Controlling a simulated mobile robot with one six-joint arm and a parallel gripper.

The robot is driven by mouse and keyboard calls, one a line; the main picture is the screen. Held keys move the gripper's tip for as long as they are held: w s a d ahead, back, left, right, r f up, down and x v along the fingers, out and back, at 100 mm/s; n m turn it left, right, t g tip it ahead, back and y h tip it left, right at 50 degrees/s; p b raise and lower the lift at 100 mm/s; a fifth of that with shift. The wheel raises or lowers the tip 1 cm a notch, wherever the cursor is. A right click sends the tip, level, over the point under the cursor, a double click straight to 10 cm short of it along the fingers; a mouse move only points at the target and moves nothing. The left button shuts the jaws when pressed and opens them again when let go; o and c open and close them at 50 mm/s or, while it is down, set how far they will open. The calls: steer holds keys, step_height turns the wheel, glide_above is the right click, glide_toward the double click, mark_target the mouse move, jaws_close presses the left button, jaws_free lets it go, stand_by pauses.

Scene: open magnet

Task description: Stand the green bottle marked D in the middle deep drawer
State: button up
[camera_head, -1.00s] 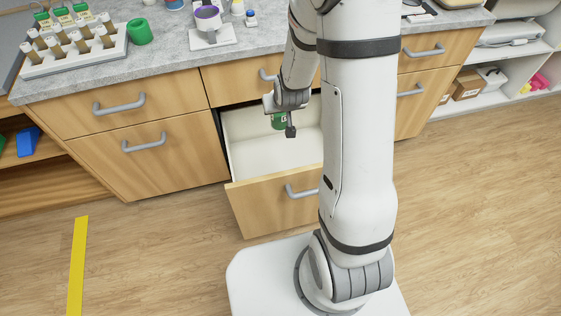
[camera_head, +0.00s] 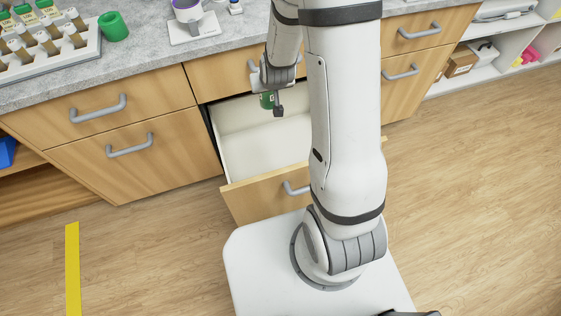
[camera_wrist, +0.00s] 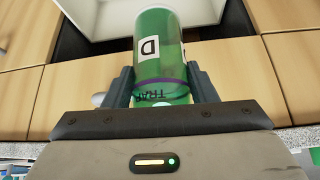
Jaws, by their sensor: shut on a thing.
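The green bottle marked D (camera_wrist: 160,55) is between the two fingers of my gripper (camera_wrist: 162,88) in the wrist view, with its D label facing the camera. In the head view, my gripper (camera_head: 272,106) is shut on the green bottle (camera_head: 267,100) above the back part of the open middle deep drawer (camera_head: 262,140). The drawer is pulled out and its visible inside is pale and empty. My arm hides the drawer's right side.
The drawer front (camera_head: 262,193) stands out from the cabinet, close to my white base. The grey counter (camera_head: 150,65) above holds a tube rack (camera_head: 45,45), a green cup (camera_head: 113,27) and a scale (camera_head: 193,27). Closed drawers flank the open one.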

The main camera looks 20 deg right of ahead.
steer(key=s+d+f+m+g+h+b, duration=0.1)
steer(key=d+f+m+b, duration=0.3)
steer(key=f+b, duration=0.5)
steer(key=s+d+f+m+g+h+b, duration=0.1)
steer(key=d+f+b, duration=0.4)
steer(key=f, duration=2)
steer(key=s+d+f+m+g+h+b, duration=0.1)
steer(key=f+m+b, duration=0.5)
steer(key=f+b, duration=0.8)
steer(key=shift+s+d+f+m+h+b, duration=0.1)
steer(key=shift+s+d+f+h, duration=0.25)
steer(key=shift+d+f, duration=0.25)
steer(key=shift+s+d+f+m+h+b, duration=0.15)
steer(key=shift+s+d+f+h, duration=0.1)
steer(key=shift+d+f+h, duration=0.3)
steer(key=shift+s+d+f+m+h+b, duration=0.1)
steer(key=shift+s+d+f+h, duration=0.2)
steer(key=shift+d+f, duration=0.35)
steer(key=o, duration=1.2)
